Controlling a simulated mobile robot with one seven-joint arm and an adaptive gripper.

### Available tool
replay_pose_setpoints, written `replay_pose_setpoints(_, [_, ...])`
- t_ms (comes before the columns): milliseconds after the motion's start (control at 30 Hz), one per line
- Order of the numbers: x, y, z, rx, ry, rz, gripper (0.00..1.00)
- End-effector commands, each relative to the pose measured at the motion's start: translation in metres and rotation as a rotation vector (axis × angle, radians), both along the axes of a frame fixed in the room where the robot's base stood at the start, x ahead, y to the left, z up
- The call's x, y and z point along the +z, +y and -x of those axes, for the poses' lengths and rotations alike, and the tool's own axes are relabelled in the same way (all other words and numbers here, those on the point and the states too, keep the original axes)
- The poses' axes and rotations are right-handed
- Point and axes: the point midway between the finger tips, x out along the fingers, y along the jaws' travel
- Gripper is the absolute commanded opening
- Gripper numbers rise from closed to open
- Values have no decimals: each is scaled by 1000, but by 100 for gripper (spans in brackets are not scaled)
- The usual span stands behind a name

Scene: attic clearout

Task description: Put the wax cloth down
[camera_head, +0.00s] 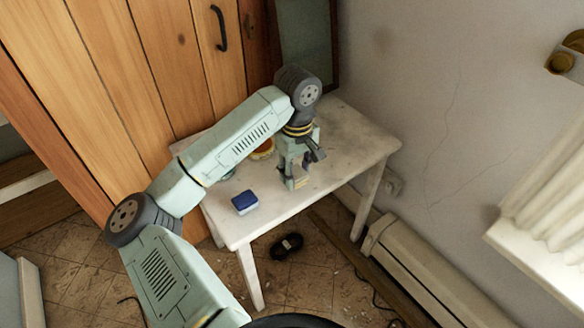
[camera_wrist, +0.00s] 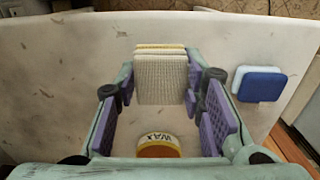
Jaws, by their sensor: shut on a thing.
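My gripper (camera_head: 296,172) points down over the white table (camera_head: 340,140). It is shut on the wax cloth (camera_wrist: 161,78), a folded cream cloth with a woven texture, held between the purple finger pads. The cloth also shows small and pale at the fingertips in the head view (camera_head: 300,183). It is low over the tabletop; I cannot tell whether it touches it. A wax tin (camera_wrist: 158,145) with an orange side and a "WAX" label shows between the fingers, nearer the wrist camera. In the head view the tin (camera_head: 263,149) is partly hidden behind my arm.
A blue and white sponge (camera_head: 244,202) lies on the table near its front left edge, apart from my gripper. The tabletop to the gripper's right is clear. A wooden door (camera_head: 120,80) stands behind. A dark object (camera_head: 287,246) lies on the floor by a low heater (camera_head: 425,270).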

Motion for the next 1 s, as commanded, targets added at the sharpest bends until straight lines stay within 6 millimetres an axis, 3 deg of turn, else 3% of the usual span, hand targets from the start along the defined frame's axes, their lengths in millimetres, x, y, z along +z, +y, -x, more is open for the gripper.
replay_pose_setpoints(100, [0,5,-18,1,1,1,9])
replay_pose_setpoints(300, [-2,11,-35,1,1,0,9])
replay_pose_setpoints(533, [-35,10,-33,-2,2,1,9])
replay_pose_setpoints(1000, [-44,10,-33,-2,-2,-1,9])
